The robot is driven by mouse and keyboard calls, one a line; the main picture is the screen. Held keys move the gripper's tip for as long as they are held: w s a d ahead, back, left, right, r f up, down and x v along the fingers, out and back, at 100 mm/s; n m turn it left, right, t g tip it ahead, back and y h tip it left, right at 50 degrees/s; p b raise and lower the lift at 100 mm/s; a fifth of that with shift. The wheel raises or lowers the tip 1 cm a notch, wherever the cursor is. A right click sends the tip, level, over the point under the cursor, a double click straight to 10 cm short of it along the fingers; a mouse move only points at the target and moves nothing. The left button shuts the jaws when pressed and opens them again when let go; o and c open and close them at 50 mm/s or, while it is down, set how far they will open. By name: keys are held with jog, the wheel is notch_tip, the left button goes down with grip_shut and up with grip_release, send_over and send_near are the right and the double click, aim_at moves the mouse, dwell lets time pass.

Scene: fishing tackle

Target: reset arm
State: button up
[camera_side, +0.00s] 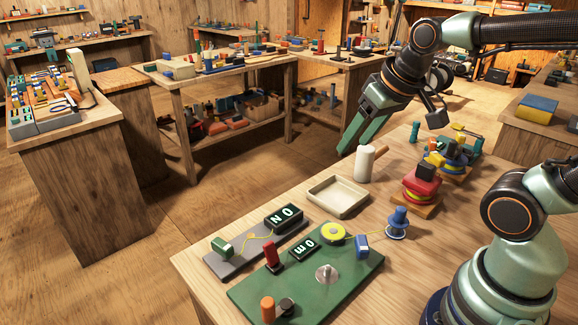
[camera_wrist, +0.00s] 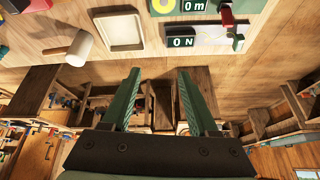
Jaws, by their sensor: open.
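My gripper (camera_side: 362,122) is raised above the far edge of the wooden table (camera_side: 420,290) and points down to the left. Its two green fingers are apart with nothing between them. In the wrist view my gripper (camera_wrist: 160,72) also shows open and empty, with the floor and distant benches behind it. The white-headed mallet (camera_side: 364,164) stands on the table below my gripper, apart from it. It also shows at the upper left of the wrist view (camera_wrist: 78,46).
An empty cream tray (camera_side: 322,203) lies before the mallet. A green board (camera_side: 350,277) and a grey board (camera_side: 232,266) hold small parts and displays. A blue spool (camera_side: 398,222) and a red stacked piece (camera_side: 421,187) stand right. Air around my gripper is clear.

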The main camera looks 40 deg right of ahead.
jog(key=shift+s+a+f+n, duration=0.2)
jog(key=shift+s+a+n, duration=0.7)
jog(key=shift+s+a, duration=0.1)
